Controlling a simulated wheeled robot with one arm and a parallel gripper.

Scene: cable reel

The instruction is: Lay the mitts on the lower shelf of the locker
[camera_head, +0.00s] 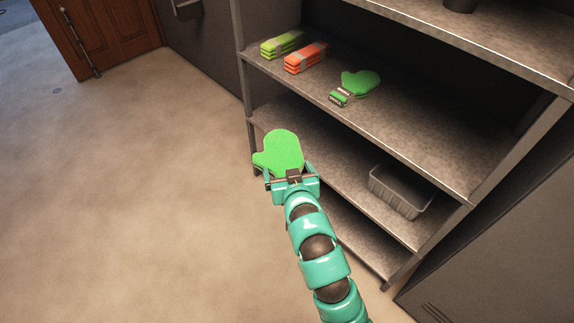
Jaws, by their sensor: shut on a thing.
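A green mitt (279,152) is held in my gripper (291,180), which is shut on its cuff end. The mitt points away from my arm, in front of the left end of the shelf unit's lower shelves. I cannot tell whether it touches a shelf edge. A second green mitt (361,83) with a grey-banded cuff lies on the shelf above, near its middle. The locker (247,100) is an open grey unit with several shelves. The shelf below the second mitt (330,155) is partly hidden by my gripper and the held mitt.
A green folded stack (281,44) and an orange folded stack (306,57) lie left of the second mitt. A grey bin (400,190) stands at the right of the shelf below. Bare shelf shows between bin and gripper. The floor (120,200) at left is clear.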

